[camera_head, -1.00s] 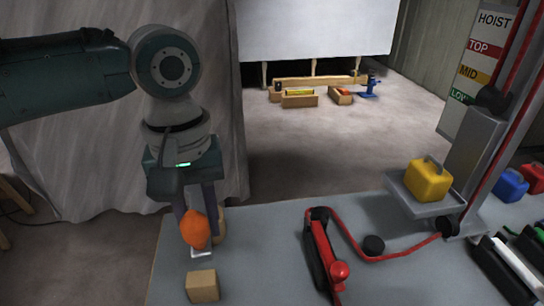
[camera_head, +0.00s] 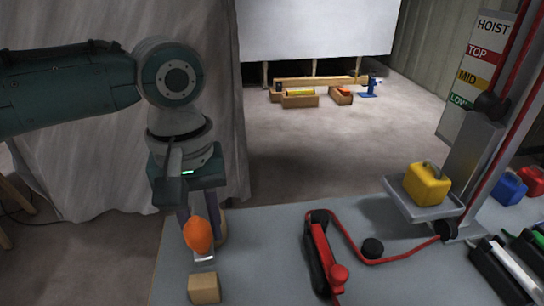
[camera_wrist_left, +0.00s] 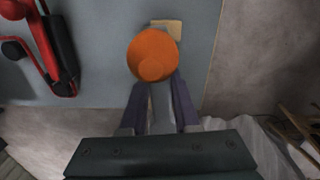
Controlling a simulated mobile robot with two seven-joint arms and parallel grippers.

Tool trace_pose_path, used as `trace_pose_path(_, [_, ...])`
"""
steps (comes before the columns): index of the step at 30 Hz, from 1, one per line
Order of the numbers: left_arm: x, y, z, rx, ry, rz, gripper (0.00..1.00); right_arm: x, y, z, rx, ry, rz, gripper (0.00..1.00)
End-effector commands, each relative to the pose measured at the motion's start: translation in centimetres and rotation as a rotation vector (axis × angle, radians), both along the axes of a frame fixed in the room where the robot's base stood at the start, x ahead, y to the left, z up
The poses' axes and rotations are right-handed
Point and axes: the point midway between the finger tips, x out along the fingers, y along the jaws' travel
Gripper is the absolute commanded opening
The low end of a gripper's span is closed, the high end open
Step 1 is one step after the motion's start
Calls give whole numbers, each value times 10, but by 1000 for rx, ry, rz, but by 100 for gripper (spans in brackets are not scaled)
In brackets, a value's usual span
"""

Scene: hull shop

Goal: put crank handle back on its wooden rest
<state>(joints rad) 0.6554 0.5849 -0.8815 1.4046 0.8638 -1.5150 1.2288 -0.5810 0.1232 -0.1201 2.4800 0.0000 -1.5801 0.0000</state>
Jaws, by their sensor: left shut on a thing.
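The crank handle has a bulbous orange grip (camera_head: 198,235) and a pale metal part (camera_head: 204,258) below it. My left gripper (camera_head: 198,218) points down and is shut on the handle above the left end of the grey bench. In the left wrist view the orange grip (camera_wrist_left: 152,55) is beyond the fingertips (camera_wrist_left: 158,92). A wooden block (camera_head: 205,289) of the rest stands in front of the handle; it shows partly hidden behind the grip in the wrist view (camera_wrist_left: 170,27). Another wooden piece (camera_head: 222,228) is mostly hidden behind the gripper. I cannot tell whether the handle touches the wood.
A red-handled lever (camera_head: 325,255) with a red line stands mid-bench, near a black knob (camera_head: 373,248). A yellow weight (camera_head: 427,184) sits on the hoist tray (camera_head: 440,211) at right. Blue and red weights lie beyond. Bare bench (camera_head: 265,250) separates the handle from the lever.

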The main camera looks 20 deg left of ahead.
Motion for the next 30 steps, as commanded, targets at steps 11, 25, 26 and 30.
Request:
trace_pose_path(11, [0, 0, -1, 1, -1, 0, 0, 0, 0, 2, 0, 0, 0, 70])
trace_pose_path(25, [1, 0, -5, 0, -1, 0, 0, 0, 1, 4, 4, 0, -3, 70])
trace_pose_path(26, [1, 0, -5, 0, -1, 0, 0, 0, 1, 4, 4, 0, -3, 70])
trace_pose_path(30, [1, 0, -6, 1, -1, 0, 0, 0, 1, 4, 5, 0, -4, 70])
